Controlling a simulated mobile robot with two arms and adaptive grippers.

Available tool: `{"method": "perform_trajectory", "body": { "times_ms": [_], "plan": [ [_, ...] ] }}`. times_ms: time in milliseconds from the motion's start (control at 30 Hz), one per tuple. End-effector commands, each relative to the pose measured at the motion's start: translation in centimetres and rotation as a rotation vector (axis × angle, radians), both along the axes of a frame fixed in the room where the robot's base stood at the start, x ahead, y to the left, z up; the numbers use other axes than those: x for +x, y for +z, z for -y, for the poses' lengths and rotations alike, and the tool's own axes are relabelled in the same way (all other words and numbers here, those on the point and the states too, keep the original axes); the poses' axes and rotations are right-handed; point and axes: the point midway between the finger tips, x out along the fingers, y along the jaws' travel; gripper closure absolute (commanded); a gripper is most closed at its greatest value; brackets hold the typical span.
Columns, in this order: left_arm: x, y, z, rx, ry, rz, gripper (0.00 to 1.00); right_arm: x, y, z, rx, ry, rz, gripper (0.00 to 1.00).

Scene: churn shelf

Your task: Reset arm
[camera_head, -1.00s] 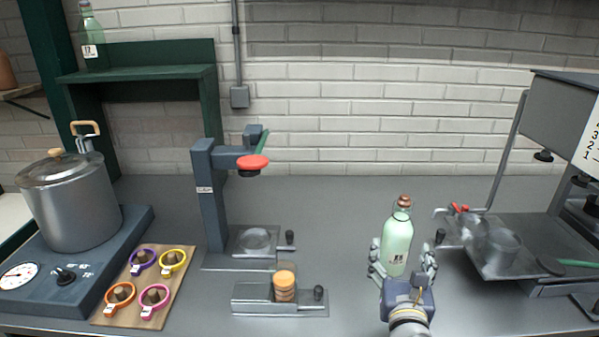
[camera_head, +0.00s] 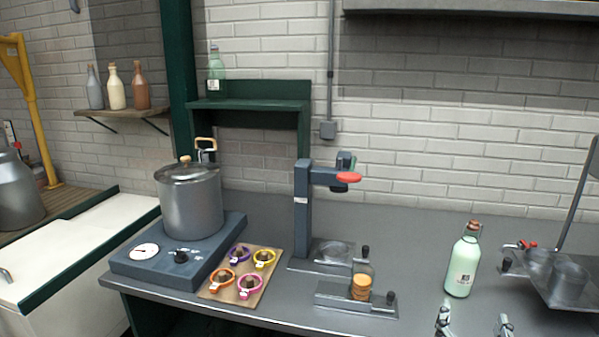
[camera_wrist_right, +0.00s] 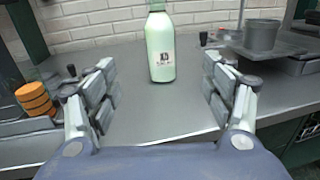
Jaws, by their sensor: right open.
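My right gripper (camera_head: 474,322) shows at the bottom edge of the head view, with only its fingertips in frame. It is open and empty, and it also shows in the right wrist view (camera_wrist_right: 160,95). A pale green bottle (camera_head: 462,264) with a brown stopper stands upright on the grey counter (camera_head: 430,240), beyond the fingertips and apart from them. In the wrist view the bottle (camera_wrist_right: 160,48) stands past the open fingers, with its top cut off. My left gripper is not in view.
A lidded pot (camera_head: 190,203) stands on a heater base at left. A wooden board (camera_head: 243,292) holds several coloured rings. A press stand (camera_head: 303,215) and a holder with orange discs (camera_head: 361,287) stand mid-counter. A metal tray (camera_head: 575,290) with cups is at right.

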Motion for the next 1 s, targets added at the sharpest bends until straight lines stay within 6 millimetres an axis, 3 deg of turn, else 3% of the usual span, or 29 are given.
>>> {"method": "perform_trajectory", "body": {
  "times_ms": [267, 567, 767, 1000],
  "plan": [
    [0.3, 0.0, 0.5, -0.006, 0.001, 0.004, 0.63, -1.4, -2.8, 0.0, 0.259, -0.031, 0.003, 0.25],
    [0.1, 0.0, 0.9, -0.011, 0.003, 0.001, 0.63, -4.0, -7.4, -0.6, 0.68, -0.123, 0.01, 0.25],
    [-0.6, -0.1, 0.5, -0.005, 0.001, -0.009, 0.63, -7.9, -12.7, -2.1, 1.159, -0.31, 0.027, 0.25],
    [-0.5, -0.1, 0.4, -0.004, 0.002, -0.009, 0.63, -14.5, -18.5, -5.5, 1.732, -0.708, 0.084, 0.25]
  ]
}}
